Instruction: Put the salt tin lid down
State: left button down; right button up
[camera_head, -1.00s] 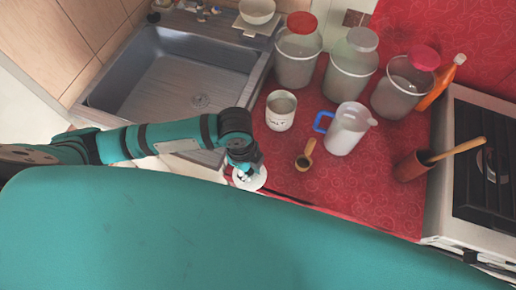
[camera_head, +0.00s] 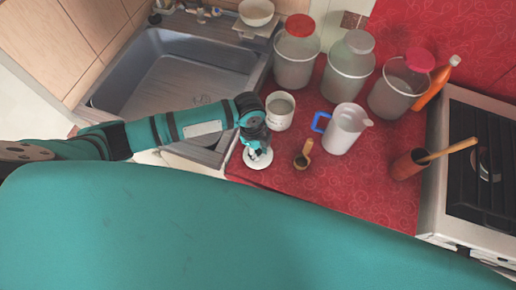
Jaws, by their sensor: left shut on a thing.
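The salt tin lid (camera_head: 258,162) is a white disc at the front left of the red counter. My left gripper (camera_head: 255,151) is shut on it from above. I cannot tell whether the lid touches the counter. The open white salt tin (camera_head: 279,112) stands upright just behind my left gripper, with pale contents showing inside. My right gripper is not in view.
A wooden scoop (camera_head: 303,155) lies right of the lid, and a white jug (camera_head: 345,128) with a blue handle stands beyond it. Several lidded canisters stand behind. The sink (camera_head: 180,75) is at the left, the stove (camera_head: 478,165) at the right.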

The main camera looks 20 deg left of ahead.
pick_arm(q)
jog(key=shift+f, duration=0.15)
jog(key=c, duration=1.3)
grip_release()
jog(key=shift+o, duration=0.6)
notch_tip(320, 180, up, 12)
jog(key=a, duration=0.1)
jog(key=shift+w+a+b, duration=0.15)
jog(key=shift+a+b, duration=0.05)
jog(key=shift+b, duration=0.25)
